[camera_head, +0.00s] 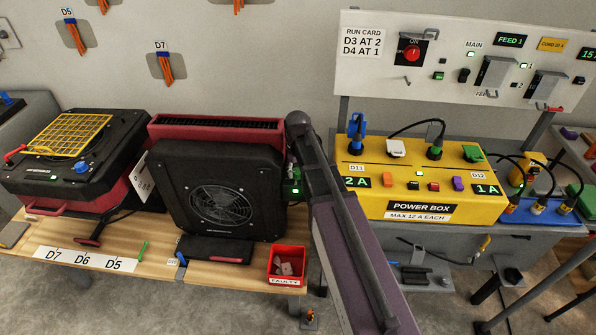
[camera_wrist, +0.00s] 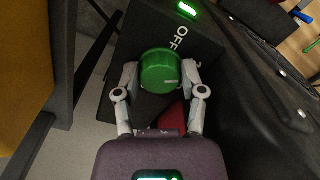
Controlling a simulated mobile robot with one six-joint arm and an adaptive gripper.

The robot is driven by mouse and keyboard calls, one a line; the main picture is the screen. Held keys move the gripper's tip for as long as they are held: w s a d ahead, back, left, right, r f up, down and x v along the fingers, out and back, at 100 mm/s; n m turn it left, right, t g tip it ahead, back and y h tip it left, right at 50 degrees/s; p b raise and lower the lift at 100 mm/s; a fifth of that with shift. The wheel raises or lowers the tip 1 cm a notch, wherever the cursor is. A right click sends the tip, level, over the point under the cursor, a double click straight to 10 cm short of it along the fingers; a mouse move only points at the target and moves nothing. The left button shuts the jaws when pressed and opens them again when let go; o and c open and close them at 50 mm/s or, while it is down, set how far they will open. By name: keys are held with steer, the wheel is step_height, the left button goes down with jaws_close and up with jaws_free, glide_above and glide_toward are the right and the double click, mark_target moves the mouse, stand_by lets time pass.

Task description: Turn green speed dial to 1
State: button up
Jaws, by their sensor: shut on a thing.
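The green speed dial (camera_wrist: 160,68) sits between the fingers of my gripper (camera_wrist: 160,76) in the wrist view. My gripper is shut on the dial, one finger on each side. A short white mark on the dial points toward the right of the picture. The word OFF is printed on the black panel (camera_wrist: 196,50) just above and right of the dial. Any figure 1 on the panel is hidden or out of view. In the head view my arm reaches to the right side of the black and red fan unit (camera_head: 222,195), and my gripper is mostly hidden there.
A yellow power box (camera_head: 420,205) with several plugs stands right of my arm. A red FAULTY bin (camera_head: 288,268) is on the wooden bench in front of the fan unit. A black unit with a yellow grille (camera_head: 68,135) stands at left.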

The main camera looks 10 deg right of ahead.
steer(key=o, duration=1.1)
steer(key=shift+o, duration=0.2)
steer(key=shift+n, duration=0.4)
